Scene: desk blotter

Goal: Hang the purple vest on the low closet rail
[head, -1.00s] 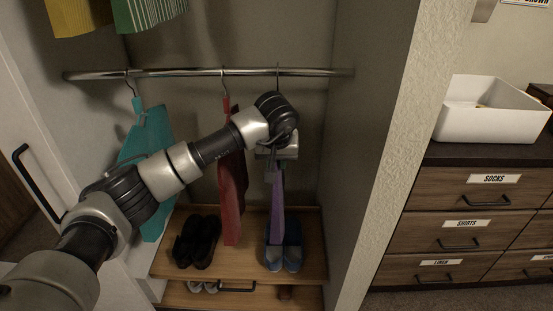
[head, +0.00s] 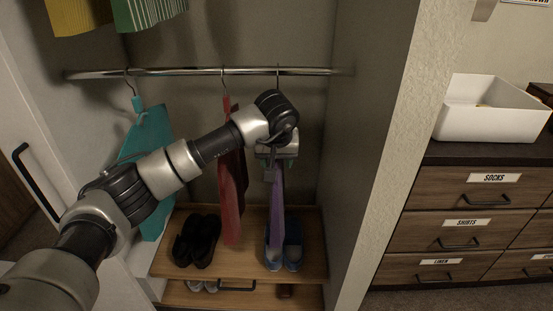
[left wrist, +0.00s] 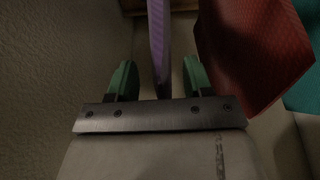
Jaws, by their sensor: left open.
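The purple vest (head: 277,205) hangs below the low closet rail (head: 180,73), to the right of a red garment. A hanger hook shows on the rail directly above it; my wrist hides the hanger's middle and the vest's top. My left gripper (head: 276,160) is at the top of the vest. In the left wrist view the purple vest (left wrist: 158,40) shows edge-on between the two green fingers of the left gripper (left wrist: 152,80), which stand apart with gaps on both sides. My right gripper is not in view.
A red garment (head: 232,190) and a teal garment (head: 150,150) hang on the same rail, to the left. Black shoes (head: 196,240) and blue shoes (head: 284,245) stand on the shelf below. The closet's side wall (head: 365,150) is close on the right.

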